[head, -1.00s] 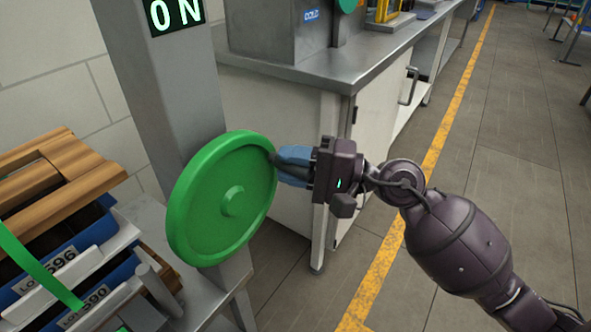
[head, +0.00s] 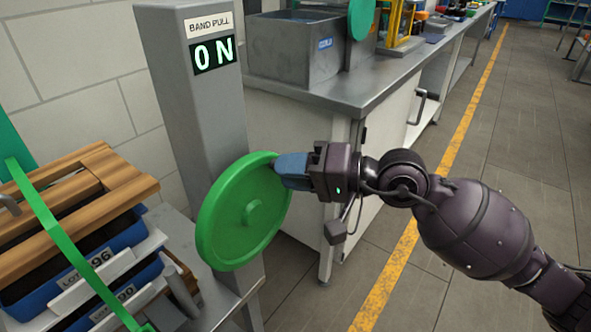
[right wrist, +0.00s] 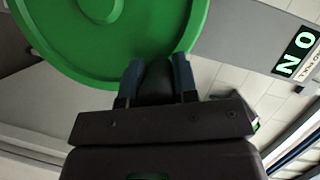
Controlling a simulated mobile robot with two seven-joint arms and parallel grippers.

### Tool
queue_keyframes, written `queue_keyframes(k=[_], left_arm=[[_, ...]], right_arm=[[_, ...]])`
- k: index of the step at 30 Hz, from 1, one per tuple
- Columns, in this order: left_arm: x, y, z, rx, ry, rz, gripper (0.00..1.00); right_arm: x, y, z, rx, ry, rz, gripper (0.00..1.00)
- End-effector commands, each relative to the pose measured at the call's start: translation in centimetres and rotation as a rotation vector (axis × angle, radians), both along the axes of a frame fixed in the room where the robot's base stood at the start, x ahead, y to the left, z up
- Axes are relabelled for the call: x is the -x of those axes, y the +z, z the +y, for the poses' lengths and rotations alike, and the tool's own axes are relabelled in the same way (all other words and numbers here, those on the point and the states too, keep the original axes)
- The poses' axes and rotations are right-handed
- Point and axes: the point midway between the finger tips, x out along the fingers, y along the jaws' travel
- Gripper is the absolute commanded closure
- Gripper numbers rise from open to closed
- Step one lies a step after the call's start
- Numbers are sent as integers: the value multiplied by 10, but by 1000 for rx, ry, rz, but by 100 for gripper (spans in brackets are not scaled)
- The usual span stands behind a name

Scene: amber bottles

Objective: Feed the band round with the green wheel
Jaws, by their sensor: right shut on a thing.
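The green wheel (head: 233,226) is a disc with a raised hub, mounted on a grey post. My right gripper (head: 280,168) is at the wheel's upper right rim, shut on it with blue fingers. In the right wrist view the wheel (right wrist: 100,45) fills the top left, with the gripper (right wrist: 155,75) at its edge. The green band (head: 58,235) runs down over a stack of wooden slats (head: 75,205) and blue trays (head: 75,262) at the left. The display (head: 214,55) under the "BAND PULL" label reads "0 N". My left gripper is out of view.
The grey post (head: 190,110) stands behind the wheel. A steel bench (head: 345,95) with a metal tank (head: 290,50) and white cabinet runs off behind it. The floor right of the yellow line (head: 450,150) is clear.

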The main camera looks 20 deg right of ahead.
Motion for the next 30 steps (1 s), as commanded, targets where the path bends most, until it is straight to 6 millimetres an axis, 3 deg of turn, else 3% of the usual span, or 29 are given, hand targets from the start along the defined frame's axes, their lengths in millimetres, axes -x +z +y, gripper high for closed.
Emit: queue_keyframes(k=[14,15,19,30], left_arm=[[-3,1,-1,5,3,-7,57],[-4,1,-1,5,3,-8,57],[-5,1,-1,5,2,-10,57],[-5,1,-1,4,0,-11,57]], right_arm=[[1,2,2,-5,2,2,100],[1,2,2,-5,2,2,66],[1,1,1,-4,2,2,47],[3,1,-4,-2,0,3,47]])
